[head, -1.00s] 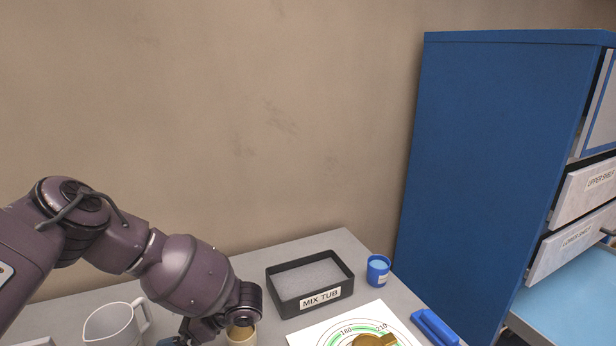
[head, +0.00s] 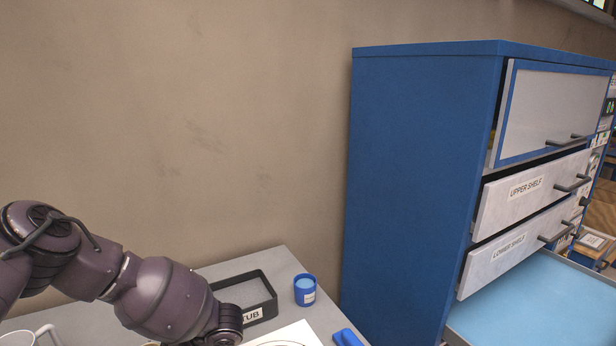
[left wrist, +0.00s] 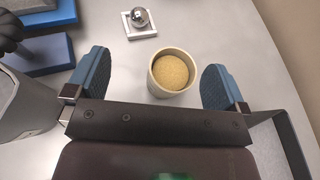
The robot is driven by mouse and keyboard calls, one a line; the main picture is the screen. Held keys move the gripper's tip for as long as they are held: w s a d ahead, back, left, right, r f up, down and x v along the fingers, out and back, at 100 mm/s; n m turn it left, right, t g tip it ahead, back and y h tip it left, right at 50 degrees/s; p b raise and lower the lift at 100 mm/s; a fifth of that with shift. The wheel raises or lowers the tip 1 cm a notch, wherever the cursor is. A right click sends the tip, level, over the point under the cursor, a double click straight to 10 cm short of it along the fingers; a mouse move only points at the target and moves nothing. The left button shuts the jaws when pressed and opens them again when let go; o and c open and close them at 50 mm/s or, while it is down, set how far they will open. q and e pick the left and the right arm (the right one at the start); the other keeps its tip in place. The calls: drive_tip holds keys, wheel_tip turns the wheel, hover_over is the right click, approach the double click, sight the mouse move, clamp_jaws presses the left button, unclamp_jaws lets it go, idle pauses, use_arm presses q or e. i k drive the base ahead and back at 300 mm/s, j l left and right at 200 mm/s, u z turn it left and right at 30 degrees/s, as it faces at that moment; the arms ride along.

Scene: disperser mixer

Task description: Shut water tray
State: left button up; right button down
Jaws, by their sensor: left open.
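The water tray (head: 535,300) is the lowest drawer of the blue cabinet (head: 410,190), at the right in the head view. It stands pulled out, with a flat light-blue surface inside. My left gripper (left wrist: 155,85) is open in the left wrist view, over the table and well left of the cabinet. A cream cup (left wrist: 172,73) with tan grainy contents shows between its fingers, apart from both. The left fingers are out of the head view. My right gripper is in neither view.
The upper shelf drawer (head: 530,190) and lower shelf drawer (head: 515,245) stand slightly out above the tray. A black mix tub (head: 245,297), a blue cup (head: 305,290) and a blue object (head: 347,338) are on the table near the cabinet.

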sight(548, 298)
drive_tip(key=l, duration=0.8)
drive_tip(key=i+l, duration=0.1)
drive_tip(key=l, duration=0.7)
